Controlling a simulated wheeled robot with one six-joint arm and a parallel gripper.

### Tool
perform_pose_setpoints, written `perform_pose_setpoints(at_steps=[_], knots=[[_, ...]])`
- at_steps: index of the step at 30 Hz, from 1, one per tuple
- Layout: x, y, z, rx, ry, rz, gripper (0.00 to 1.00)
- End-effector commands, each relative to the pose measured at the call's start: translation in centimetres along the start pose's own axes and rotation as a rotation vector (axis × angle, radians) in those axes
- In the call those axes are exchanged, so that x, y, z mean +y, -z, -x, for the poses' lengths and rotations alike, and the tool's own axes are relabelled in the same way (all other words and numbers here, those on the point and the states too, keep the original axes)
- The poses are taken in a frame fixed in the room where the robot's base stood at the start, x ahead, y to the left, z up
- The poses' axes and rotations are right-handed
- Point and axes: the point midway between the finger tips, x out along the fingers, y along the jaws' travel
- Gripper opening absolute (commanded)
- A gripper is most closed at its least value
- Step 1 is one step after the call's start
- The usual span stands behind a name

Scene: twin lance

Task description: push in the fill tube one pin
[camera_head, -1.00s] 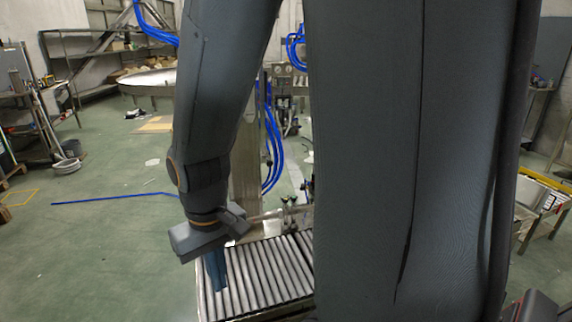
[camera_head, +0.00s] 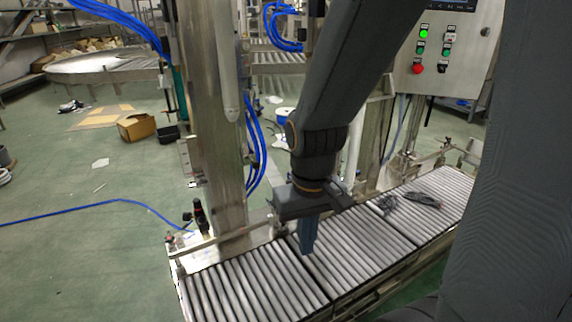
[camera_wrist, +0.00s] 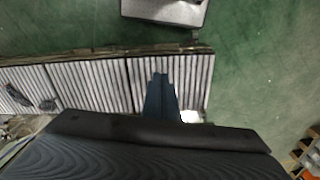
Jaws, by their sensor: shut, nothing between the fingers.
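My gripper (camera_head: 308,248) is shut and empty, with its blue-grey fingers pointing down above the roller conveyor (camera_head: 345,245). The wrist view also shows the closed fingers (camera_wrist: 160,90) over the rollers (camera_wrist: 95,85). In the head view, a pale upright tube with a rounded lower end (camera_head: 229,75) hangs beside the steel column (camera_head: 205,110), left of my gripper. A second pale upright tube (camera_head: 354,145) shows partly behind my arm. I cannot tell which is fill tube one. I cannot make out any pin on either tube.
A control panel (camera_head: 445,55) with lit green buttons stands at upper right. Dark cables (camera_head: 415,200) lie on the right rollers. A rail with small fittings (camera_head: 200,215) runs along the conveyor's far side. Blue hoses (camera_head: 258,150) hang by the column. Green floor at left is mostly open.

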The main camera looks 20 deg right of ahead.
Motion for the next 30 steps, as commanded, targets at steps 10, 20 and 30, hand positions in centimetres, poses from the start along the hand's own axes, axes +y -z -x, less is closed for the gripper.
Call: perform_pose_setpoints(at_steps=[10,20,30], knots=[[2.4,10.8,-7.6,0.354,0.034,-0.322,0.0],[3.3,22.5,-11.9,0.779,0.352,-0.699,0.0],[2.5,28.5,-12.1,1.011,0.936,-0.982,0.0]])
